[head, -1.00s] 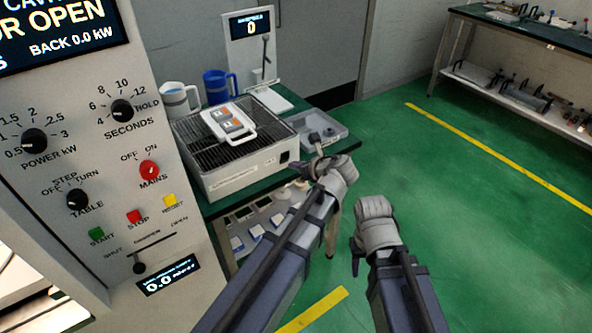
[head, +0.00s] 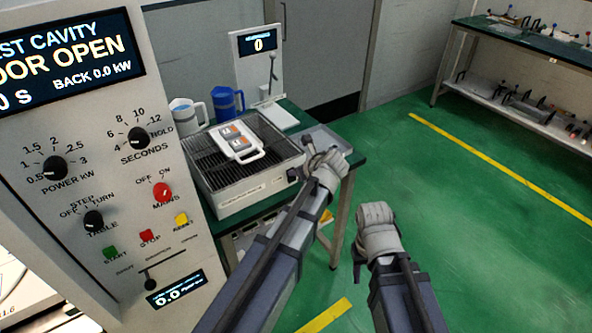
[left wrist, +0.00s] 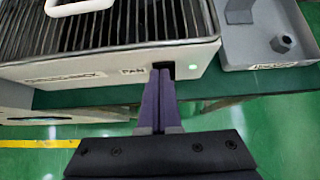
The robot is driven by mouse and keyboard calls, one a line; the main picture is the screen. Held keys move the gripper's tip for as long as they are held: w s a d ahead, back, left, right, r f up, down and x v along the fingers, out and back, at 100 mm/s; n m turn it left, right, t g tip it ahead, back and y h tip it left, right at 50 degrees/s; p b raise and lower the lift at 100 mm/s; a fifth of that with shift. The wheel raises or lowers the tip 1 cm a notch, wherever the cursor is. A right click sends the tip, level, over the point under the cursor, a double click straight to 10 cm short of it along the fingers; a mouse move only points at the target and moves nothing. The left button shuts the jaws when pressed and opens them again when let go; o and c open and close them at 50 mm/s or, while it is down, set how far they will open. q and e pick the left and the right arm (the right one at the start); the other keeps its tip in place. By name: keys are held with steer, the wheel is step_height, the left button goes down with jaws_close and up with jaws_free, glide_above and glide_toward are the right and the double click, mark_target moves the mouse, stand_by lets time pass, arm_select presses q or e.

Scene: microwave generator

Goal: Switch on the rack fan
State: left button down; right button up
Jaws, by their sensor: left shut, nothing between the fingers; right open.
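The rack (head: 236,198) is a pale box with a dark wire grille on top, standing on the green bench. In the left wrist view its front wall (left wrist: 105,70) carries a fan label, a black switch (left wrist: 167,66) and a small pale green light (left wrist: 193,68). My left gripper (head: 294,174) is shut and empty at the right end of that wall. In the left wrist view its fingertips (left wrist: 160,72) overlap the switch and partly hide it; I cannot tell whether they touch. My right gripper (head: 357,268) is open and empty over the floor.
A white handled carrier (head: 240,146) sits on the grille. Two jugs, white (head: 186,113) and blue (head: 226,104), stand behind. A grey tray (left wrist: 262,40) lies right of the rack. The control panel (head: 120,190) stands close on the left. Floor at right is clear.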

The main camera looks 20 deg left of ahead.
arm_select(q)
steer(key=shift+r+p, duration=0.85)
arm_select(e)
steer(key=shift+r, duration=0.75)
arm_select(q)
steer(key=shift+s, duration=0.1)
steer(key=p+v, duration=0.9)
steer(key=v, duration=0.4)
steer(key=shift+r, duration=0.2)
arm_select(e)
step_height(320, 180, up, 9)
steer(key=d, duration=0.1)
steer(key=shift+s+d, duration=0.2)
steer(key=shift+s, duration=0.05)
arm_select(q)
steer(key=shift+a, duration=0.1)
